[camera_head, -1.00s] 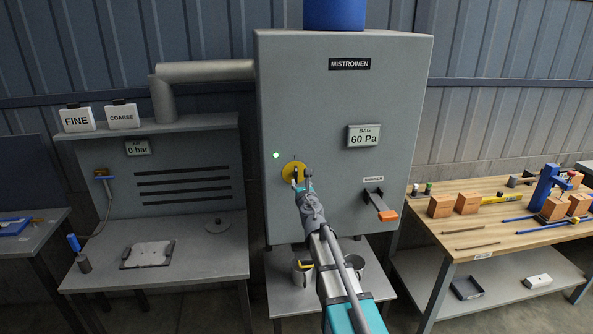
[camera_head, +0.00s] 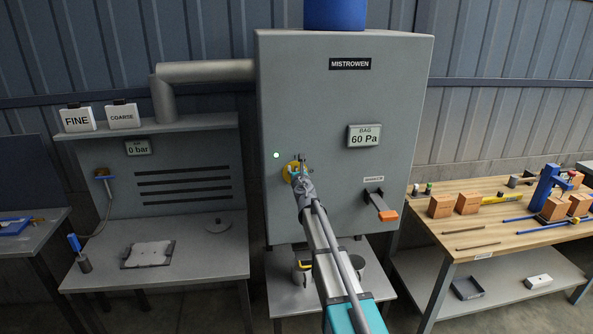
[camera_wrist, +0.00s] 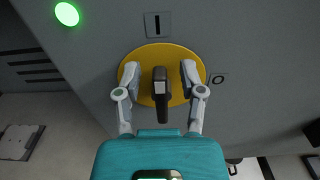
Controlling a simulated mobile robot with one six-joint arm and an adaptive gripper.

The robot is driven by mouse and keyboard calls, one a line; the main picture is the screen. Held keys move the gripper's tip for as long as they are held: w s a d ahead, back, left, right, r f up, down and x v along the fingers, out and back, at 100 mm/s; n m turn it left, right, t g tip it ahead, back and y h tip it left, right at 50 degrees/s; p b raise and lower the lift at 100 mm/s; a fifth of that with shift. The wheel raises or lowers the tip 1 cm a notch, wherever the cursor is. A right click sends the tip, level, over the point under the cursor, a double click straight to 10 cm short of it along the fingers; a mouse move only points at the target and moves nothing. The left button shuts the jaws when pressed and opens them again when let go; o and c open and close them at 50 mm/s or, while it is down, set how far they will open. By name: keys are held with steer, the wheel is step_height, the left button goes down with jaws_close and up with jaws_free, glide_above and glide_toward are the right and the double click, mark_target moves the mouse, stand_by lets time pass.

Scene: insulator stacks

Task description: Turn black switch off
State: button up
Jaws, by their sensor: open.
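The black switch (camera_wrist: 161,95) is a rotary handle on a round yellow plate (camera_wrist: 150,55) on the front of the grey cabinet. In the wrist view its handle points down the picture, in line with an "I" mark (camera_wrist: 157,24) above; an "O" mark (camera_wrist: 218,79) is at the right. My gripper (camera_wrist: 160,78) is open, with one finger on each side of the handle and gaps visible at both sides. In the head view my gripper (camera_head: 297,168) covers the switch and much of the yellow plate (camera_head: 287,171).
A lit green lamp (camera_head: 276,155) is left of the plate. The grey cabinet (camera_head: 330,110) also bears a "60 Pa" display (camera_head: 364,136) and an orange-tipped lever (camera_head: 380,205). A wooden bench (camera_head: 440,235) stands at the right, a grey bench (camera_head: 105,265) at the left.

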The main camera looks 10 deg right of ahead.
jaws_close()
steer(key=shift+d+f+m, duration=0.1)
steer(key=shift+d+m, duration=0.15)
steer(key=shift+m, duration=0.7)
steer(key=shift+d+m, duration=0.25)
steer(key=shift+m, duration=0.7)
stand_by(0.4)
steer(key=f+m+b, duration=0.1)
steer(key=m, duration=0.3)
steer(key=d+f+m+b, duration=0.1)
steer(key=m, duration=0.4)
steer(key=d+f+m+b, duration=0.1)
steer(key=m, duration=0.4)
steer(key=shift+d, duration=0.1)
stand_by(0.5)
jaws_free()
